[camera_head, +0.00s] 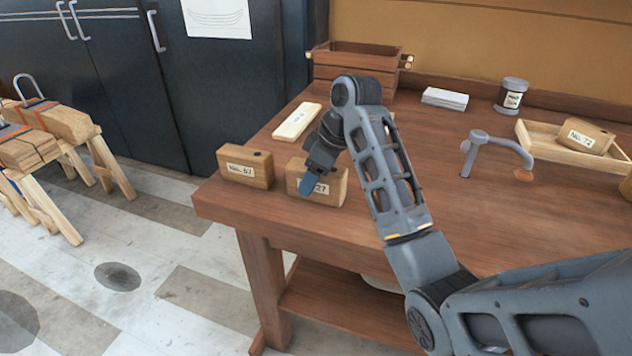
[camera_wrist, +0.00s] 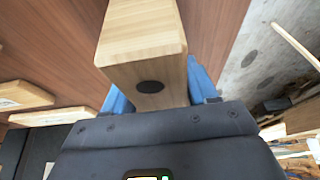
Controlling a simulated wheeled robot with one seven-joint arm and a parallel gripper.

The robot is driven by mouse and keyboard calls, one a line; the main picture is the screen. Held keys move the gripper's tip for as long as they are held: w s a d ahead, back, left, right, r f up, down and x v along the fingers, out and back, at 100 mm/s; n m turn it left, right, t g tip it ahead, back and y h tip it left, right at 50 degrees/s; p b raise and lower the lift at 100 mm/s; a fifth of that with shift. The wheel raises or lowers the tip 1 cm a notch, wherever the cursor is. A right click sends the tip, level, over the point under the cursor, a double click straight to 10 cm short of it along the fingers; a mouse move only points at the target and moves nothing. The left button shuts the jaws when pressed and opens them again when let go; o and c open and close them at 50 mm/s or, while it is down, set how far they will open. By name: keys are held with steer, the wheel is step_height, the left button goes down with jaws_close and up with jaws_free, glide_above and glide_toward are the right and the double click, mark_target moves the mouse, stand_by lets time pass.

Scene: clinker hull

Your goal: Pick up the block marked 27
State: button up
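The block marked 27 (camera_head: 331,187) is a light wooden block with a white label, near the front left edge of the brown workbench. It looks level and seems to stand on the bench top. My gripper (camera_head: 310,184) is over it from above, with one blue finger in front of the label, hiding part of it; the other finger is hidden. In the wrist view the block's top end with a dark spot (camera_wrist: 145,50) lies between the two blue fingers (camera_wrist: 155,98). No clear gap shows on either side, but whether they press on it cannot be told.
A similar block marked 67 (camera_head: 245,167) stands close by on the left. A flat labelled piece (camera_head: 297,121) lies behind. A slatted wooden box (camera_head: 355,68), a white stack (camera_head: 445,98), a dark jar (camera_head: 511,95), a metal clamp (camera_head: 490,147) and a block marked 72 (camera_head: 585,136) are farther back.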

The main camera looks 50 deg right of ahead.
steer(key=c, duration=0.9)
steer(key=shift+r, duration=0.1)
steer(key=shift+r, duration=0.4)
steer(key=r, duration=0.1)
steer(key=r+p, duration=0.1)
steer(key=r, duration=0.1)
steer(key=r+p, duration=0.1)
steer(key=shift+s+d+r, duration=0.15)
steer(key=shift+s+d, duration=0.05)
steer(key=shift+d, duration=0.15)
steer(key=s+d+r+p, duration=0.4)
steer(key=s+d+r, duration=0.1)
steer(key=s+d, duration=0.2)
steer(key=shift+d+r, duration=0.4)
steer(key=shift+d, duration=0.2)
